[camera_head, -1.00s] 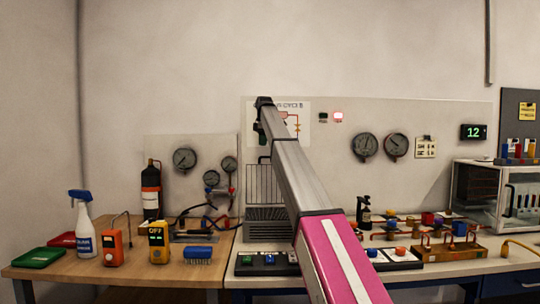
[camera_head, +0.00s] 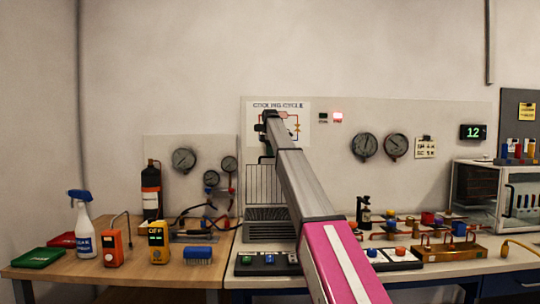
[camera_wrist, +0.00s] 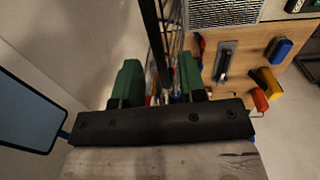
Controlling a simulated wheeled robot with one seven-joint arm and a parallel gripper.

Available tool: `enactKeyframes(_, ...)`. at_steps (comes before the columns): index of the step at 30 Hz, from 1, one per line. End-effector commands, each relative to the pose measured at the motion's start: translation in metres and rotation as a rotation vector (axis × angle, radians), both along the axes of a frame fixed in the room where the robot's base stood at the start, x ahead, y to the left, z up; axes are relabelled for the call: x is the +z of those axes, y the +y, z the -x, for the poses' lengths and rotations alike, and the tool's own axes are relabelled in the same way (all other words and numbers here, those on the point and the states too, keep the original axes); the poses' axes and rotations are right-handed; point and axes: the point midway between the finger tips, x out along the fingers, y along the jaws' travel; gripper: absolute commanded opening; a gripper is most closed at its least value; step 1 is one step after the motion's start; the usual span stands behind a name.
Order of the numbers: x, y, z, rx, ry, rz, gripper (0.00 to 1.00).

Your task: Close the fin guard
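The fin guard (camera_head: 262,183) is a dark wire grid standing upright above the grey finned block (camera_head: 268,226) in the head view. My arm covers its right part. In the wrist view the guard (camera_wrist: 178,28) is seen nearly edge-on, and its dark frame bar runs down towards the space between my fingers. The finned block (camera_wrist: 225,12) lies at the top of that view. My gripper (camera_wrist: 158,86) has its two green fingers apart, one on each side of the bar's line. I cannot tell whether either finger touches it. In the head view the gripper is mostly hidden at the guard's top.
A black and orange cylinder (camera_head: 151,190) and hoses stand left of the guard. A yellow meter (camera_head: 158,240), blue brush (camera_head: 198,254) and spray bottle (camera_head: 84,232) are on the wooden bench. A switch panel (camera_head: 267,263) lies in front of the block. Gauges hang behind.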

Motion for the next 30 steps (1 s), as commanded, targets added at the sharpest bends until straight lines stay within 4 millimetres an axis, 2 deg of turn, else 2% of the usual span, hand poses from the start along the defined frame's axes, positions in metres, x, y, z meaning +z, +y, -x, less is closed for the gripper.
enactKeyframes(3,-0.009,0.0,0.0,0.0,-0.001,0.0,0.38)
enactKeyframes(11,-0.01,0.0,-0.001,0.0,-0.002,0.0,0.38)
enactKeyframes(15,-0.01,0.0,-0.001,0.0,-0.001,0.0,0.0)
enactKeyframes(23,-0.01,0.0,0.001,0.0,-0.008,0.0,0.0)
enactKeyframes(30,-0.01,0.0,0.014,0.0,-0.085,0.002,0.0)
